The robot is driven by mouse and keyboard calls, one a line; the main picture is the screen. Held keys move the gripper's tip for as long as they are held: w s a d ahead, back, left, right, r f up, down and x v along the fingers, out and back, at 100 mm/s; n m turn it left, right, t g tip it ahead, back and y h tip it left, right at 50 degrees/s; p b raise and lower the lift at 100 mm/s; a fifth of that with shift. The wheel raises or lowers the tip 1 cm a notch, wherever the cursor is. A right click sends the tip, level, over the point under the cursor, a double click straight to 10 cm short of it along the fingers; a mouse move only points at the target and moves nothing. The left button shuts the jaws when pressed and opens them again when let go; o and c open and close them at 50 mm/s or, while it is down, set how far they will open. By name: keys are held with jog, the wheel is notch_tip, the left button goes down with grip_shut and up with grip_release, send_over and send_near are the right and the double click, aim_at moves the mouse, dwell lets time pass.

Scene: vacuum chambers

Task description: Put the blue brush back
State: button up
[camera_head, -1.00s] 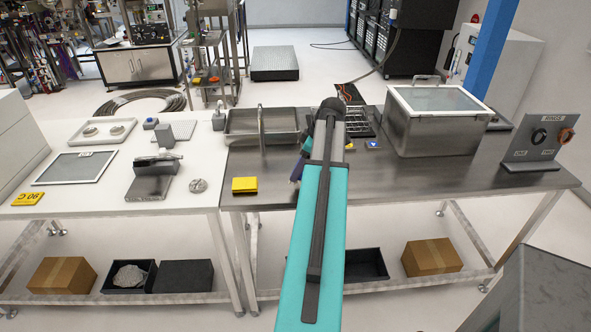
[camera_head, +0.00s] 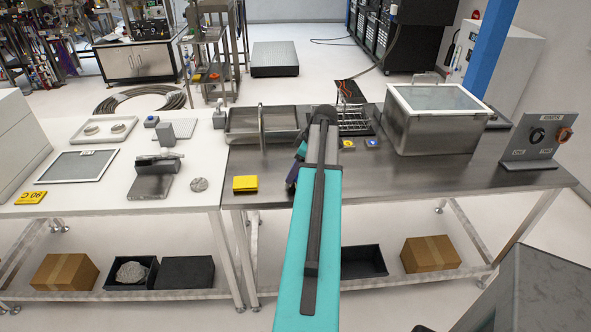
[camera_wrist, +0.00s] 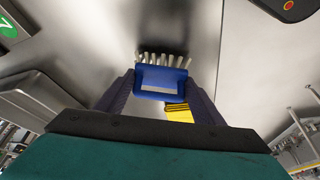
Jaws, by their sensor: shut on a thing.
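The blue brush (camera_wrist: 161,82) is between my gripper's two dark purple fingers in the wrist view, with its pale bristles pointing away from my wrist. My gripper (camera_wrist: 160,88) is shut on it, over the steel table. In the head view my teal arm hides most of the gripper, and only a purple finger part (camera_head: 293,175) shows at its left edge. The brush itself cannot be made out clearly there. A small blue label (camera_head: 371,143) and a yellow label (camera_head: 347,143) lie on the table, just right of my arm.
A wire rack (camera_head: 355,122) stands behind the labels, with a steel tray (camera_head: 240,132) left of my arm. A lidded steel tank (camera_head: 430,130) and a grey ring stand (camera_head: 530,143) are to the right. A yellow block (camera_head: 245,183) is near the front edge. The table's front right is clear.

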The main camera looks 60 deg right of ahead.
jog(key=shift+f, duration=0.4)
jog(key=shift+f, duration=0.15)
jog(key=o, duration=1.1)
jog(key=shift+r, duration=0.25)
jog(key=b+v, duration=0.2)
jog(key=v, duration=1)
jog(key=shift+b, duration=0.35)
